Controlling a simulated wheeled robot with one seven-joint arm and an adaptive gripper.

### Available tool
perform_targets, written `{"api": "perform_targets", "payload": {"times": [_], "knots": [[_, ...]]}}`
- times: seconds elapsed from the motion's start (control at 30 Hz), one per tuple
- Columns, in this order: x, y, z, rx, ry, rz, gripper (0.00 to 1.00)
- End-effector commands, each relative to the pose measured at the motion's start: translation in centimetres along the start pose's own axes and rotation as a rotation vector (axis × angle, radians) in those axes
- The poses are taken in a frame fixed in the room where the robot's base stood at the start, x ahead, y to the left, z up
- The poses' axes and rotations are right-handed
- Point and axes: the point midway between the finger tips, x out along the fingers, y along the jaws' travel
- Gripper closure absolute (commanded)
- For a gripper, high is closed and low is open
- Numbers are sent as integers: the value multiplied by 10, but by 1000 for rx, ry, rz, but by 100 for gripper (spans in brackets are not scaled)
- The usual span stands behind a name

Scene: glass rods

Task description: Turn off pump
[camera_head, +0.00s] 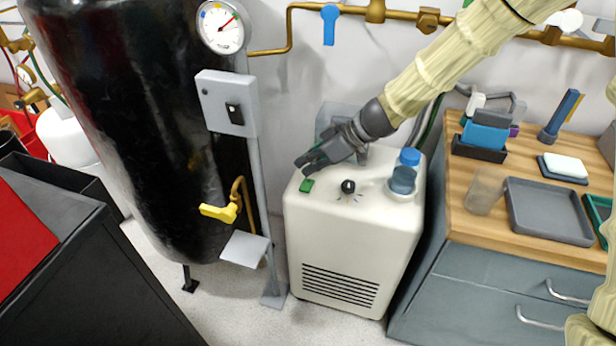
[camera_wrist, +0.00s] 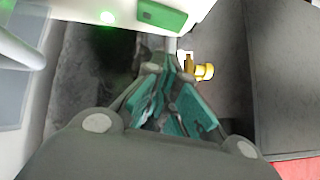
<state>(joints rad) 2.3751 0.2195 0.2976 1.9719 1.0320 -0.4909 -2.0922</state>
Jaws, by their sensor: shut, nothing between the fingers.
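The pump is a white box-shaped unit (camera_head: 340,235) with a vented front, standing on the floor. On its top are a green switch (camera_head: 307,185), a black knob (camera_head: 348,186) and a blue-capped container (camera_head: 404,178). My gripper (camera_head: 302,164) is shut and empty, just above and behind the green switch in the head view. In the wrist view the gripper's fingertips (camera_wrist: 172,62) point toward the green switch (camera_wrist: 162,15) near the top edge. A green glow (camera_wrist: 106,18) shows on the white surface beside it. I cannot tell whether the fingertips touch the switch.
A large black tank (camera_head: 140,120) with a yellow-handled valve (camera_head: 220,212) stands left of the pump. A grey post with a switch box (camera_head: 228,103) and a gauge (camera_head: 220,28) stands between them. A wooden-topped cabinet (camera_head: 475,228) with a grey tray (camera_head: 548,211) is close on the right.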

Motion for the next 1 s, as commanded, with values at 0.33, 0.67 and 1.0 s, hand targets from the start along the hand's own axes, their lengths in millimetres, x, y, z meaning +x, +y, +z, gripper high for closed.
{"api": "perform_targets", "payload": {"times": [0.33, 0.67, 1.0], "knots": [[22, 0, 25, 1, -1, -1, 100], [24, 0, 27, 2, 0, 0, 100], [30, 0, 33, -17, -1, 18, 100]]}}
